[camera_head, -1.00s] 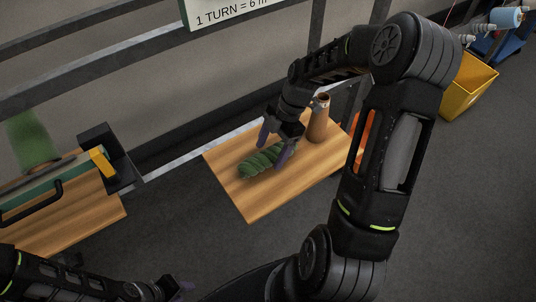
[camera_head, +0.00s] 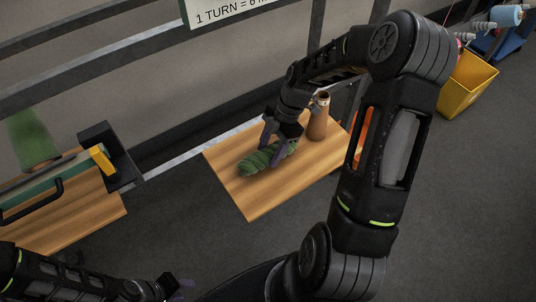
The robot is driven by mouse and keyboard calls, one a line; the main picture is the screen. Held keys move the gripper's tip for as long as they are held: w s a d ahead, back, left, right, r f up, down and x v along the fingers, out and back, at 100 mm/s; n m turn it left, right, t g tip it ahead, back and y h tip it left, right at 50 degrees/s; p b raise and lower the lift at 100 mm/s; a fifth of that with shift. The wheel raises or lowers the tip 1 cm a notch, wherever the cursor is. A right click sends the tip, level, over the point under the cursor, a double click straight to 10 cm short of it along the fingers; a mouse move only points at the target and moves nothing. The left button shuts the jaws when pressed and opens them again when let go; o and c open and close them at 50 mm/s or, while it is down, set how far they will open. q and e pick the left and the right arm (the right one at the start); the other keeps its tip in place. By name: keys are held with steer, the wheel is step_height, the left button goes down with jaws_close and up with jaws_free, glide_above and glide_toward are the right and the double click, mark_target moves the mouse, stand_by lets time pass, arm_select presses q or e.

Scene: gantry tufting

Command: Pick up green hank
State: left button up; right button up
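The green hank (camera_head: 255,162) is a twisted bundle of yarn lying on the small wooden table (camera_head: 255,203). My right gripper (camera_head: 273,149) reaches down over the hank's right end, with its purple fingers closed in on either side of it. The hank still appears to rest on the table top. Part of its right end is hidden by the gripper. My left gripper (camera_head: 183,288) is low at the bottom edge, far from the hank. Its fingers are small and partly cut off, so their opening is unclear.
A brown cone-shaped bottle (camera_head: 318,118) stands on the table just right of my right gripper. A second wooden bench (camera_head: 95,217) with a green cone (camera_head: 33,140) is at the left. A yellow bin (camera_head: 468,85) stands at the upper right. A metal rail runs behind the table.

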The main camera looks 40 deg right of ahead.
mark_target(270, 149)
steer(key=c, duration=1)
steer(key=shift+r, duration=0.1)
step_height(270, 149, up, 10)
steer(key=shift+f+b, duration=0.1)
steer(key=shift+b, duration=0.6)
